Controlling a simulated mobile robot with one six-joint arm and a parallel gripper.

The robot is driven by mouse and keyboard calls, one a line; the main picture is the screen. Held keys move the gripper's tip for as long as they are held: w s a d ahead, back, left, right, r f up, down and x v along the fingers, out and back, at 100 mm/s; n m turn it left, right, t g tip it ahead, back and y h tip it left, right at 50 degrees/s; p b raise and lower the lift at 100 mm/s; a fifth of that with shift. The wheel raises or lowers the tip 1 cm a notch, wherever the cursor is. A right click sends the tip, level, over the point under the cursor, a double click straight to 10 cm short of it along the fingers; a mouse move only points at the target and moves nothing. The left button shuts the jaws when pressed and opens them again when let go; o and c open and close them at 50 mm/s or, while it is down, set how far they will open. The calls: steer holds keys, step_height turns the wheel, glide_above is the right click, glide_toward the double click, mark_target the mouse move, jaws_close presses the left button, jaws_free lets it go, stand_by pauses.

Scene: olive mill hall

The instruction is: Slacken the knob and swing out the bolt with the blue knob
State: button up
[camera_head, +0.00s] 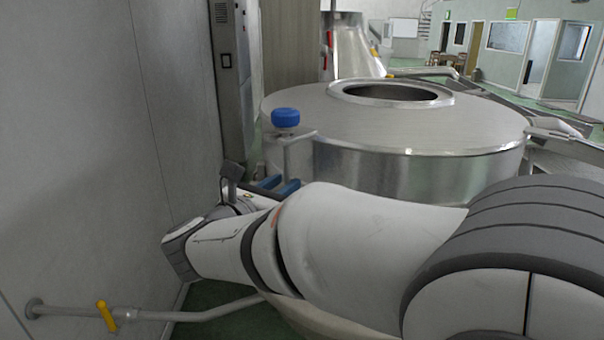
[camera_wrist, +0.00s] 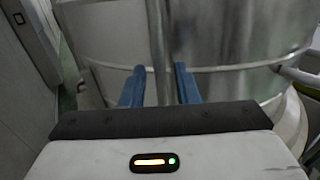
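The blue knob (camera_head: 286,117) sits on top of an upright metal bolt (camera_head: 288,155) at the left rim of the round steel vessel (camera_head: 420,165). The bolt's lower part is hidden behind my gripper and arm. My gripper (camera_head: 281,184) is below the knob, its blue fingers open. In the wrist view, my gripper (camera_wrist: 160,75) has a wide gap between its fingers. A thin upright grey rod (camera_wrist: 156,45) shows between them, with space on both sides. I cannot tell for certain that it is the bolt. The knob is not visible in the wrist view.
A grey wall (camera_head: 90,130) stands close on the left. A pipe with a yellow handle (camera_head: 106,315) runs low along it. A dark upright post (camera_head: 232,80) stands behind the knob. The vessel's top has a round opening (camera_head: 390,92).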

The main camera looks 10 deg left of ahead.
steer(key=shift+x, duration=1.05)
steer(key=shift+c, duration=0.2)
jaws_close()
